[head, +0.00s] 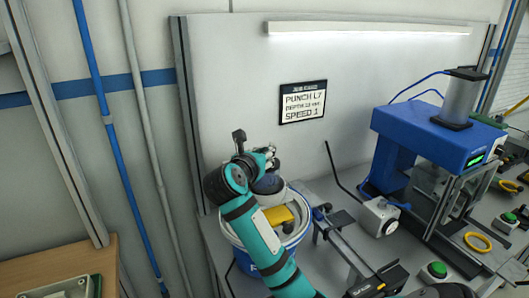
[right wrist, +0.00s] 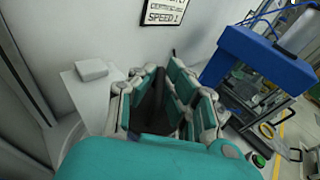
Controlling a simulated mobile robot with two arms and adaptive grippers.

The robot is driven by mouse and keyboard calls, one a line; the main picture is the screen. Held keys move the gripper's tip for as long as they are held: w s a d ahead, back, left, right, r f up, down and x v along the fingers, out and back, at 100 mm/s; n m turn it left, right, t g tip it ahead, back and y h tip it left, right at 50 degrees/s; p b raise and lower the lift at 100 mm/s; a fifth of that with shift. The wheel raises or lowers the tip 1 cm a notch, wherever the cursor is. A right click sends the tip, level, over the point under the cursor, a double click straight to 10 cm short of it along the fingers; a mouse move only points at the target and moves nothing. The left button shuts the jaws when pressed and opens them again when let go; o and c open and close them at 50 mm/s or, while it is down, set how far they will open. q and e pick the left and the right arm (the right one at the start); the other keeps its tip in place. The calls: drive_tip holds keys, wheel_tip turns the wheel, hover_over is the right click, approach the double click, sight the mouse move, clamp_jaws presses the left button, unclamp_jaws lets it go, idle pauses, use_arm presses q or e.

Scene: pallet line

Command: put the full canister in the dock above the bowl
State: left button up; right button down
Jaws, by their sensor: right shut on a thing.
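My right gripper (head: 268,158) is at the wall panel, above a white and blue bucket (head: 242,254). In the right wrist view the fingers of my right gripper (right wrist: 160,98) are shut on a dark, narrow thing (right wrist: 153,90). Most of that thing is hidden between the fingers, so I cannot tell whether it is the canister. I cannot make out a dock or a bowl for certain. My left gripper is not in view.
A yellow thing (head: 278,215) shows at the bucket's top. A blue press (head: 422,133) stands at the right, with a yellow ring (head: 477,242) and a green button (head: 438,269) near it. A lit lamp (head: 365,29) runs along the panel above a sign (head: 303,102).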

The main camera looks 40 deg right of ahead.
drive_tip(key=shift+f, duration=0.5)
drive_tip(key=shift+f, duration=0.1)
drive_tip(key=c, duration=1.9)
unclamp_jaws()
drive_tip(key=shift+f, duration=0.2)
drive_tip(key=o, duration=0.5)
drive_tip(key=shift+r, duration=0.1)
drive_tip(key=shift+r, duration=0.25)
drive_tip(key=b+v, duration=0.3)
drive_tip(key=v, duration=0.9)
